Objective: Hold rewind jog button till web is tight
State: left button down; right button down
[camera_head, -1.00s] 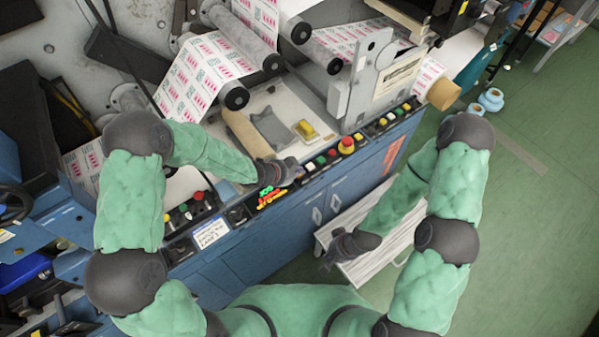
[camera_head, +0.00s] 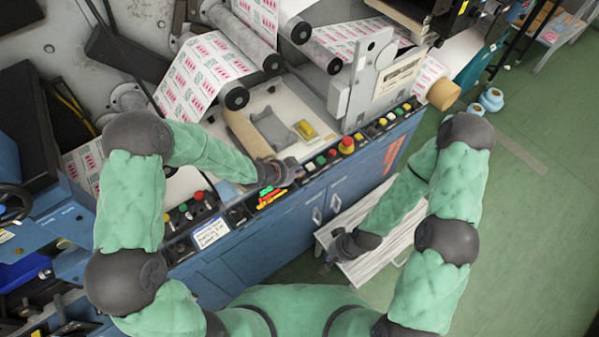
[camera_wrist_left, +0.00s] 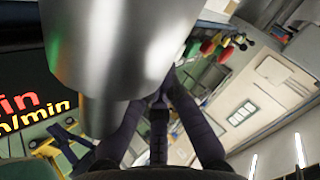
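My left gripper (camera_head: 292,170) is at the front control panel (camera_head: 370,132), over or against its row of buttons, right above the small coloured display (camera_head: 268,195). The gripper hides whatever is under its tips, so I cannot tell which button it touches. In the left wrist view, its dark fingers (camera_wrist_left: 160,105) are partly behind a large grey metal cylinder close to the camera; their gap is unclear. The printed web (camera_head: 205,70) runs over dark-ended rollers and looks flat where visible.
A red emergency button (camera_head: 346,145) sits on the panel right of my left gripper. A second button box (camera_head: 190,212) is at the left. Green floor (camera_head: 540,220) is open at the right.

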dwell(0.4)
pick_arm(q)
jog(key=shift+r+p, duration=0.7)
jog(key=shift+r, duration=0.2)
jog(key=shift+r+p, duration=1.9)
jog(key=shift+r, duration=0.65)
jog(key=shift+w+f, duration=0.1)
